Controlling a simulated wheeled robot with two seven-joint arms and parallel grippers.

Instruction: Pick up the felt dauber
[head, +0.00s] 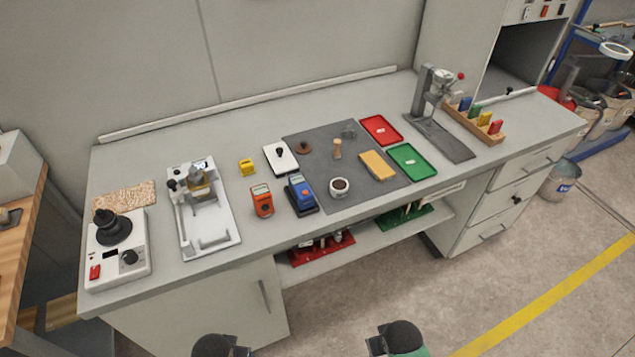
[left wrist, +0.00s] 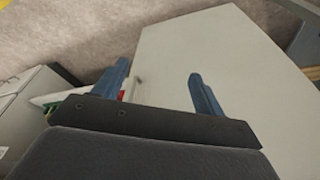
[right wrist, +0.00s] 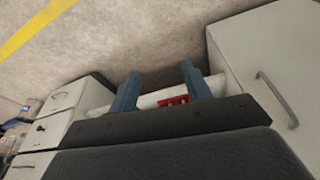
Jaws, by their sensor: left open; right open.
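My left gripper (left wrist: 160,88) is open and empty in the left wrist view, in front of the bench's pale cabinet. My right gripper (right wrist: 160,88) is open and empty in the right wrist view, in front of the bench's lower shelf. Both grippers are well away from the dauber.
Near the dauber are a brown round piece (head: 304,148), a small cup (head: 339,187), a yellow block (head: 378,165), and red (head: 381,130) and green (head: 412,161) trays. A blue device (head: 300,193) stands left of the cup. A grey stand (head: 432,95) rises at right.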

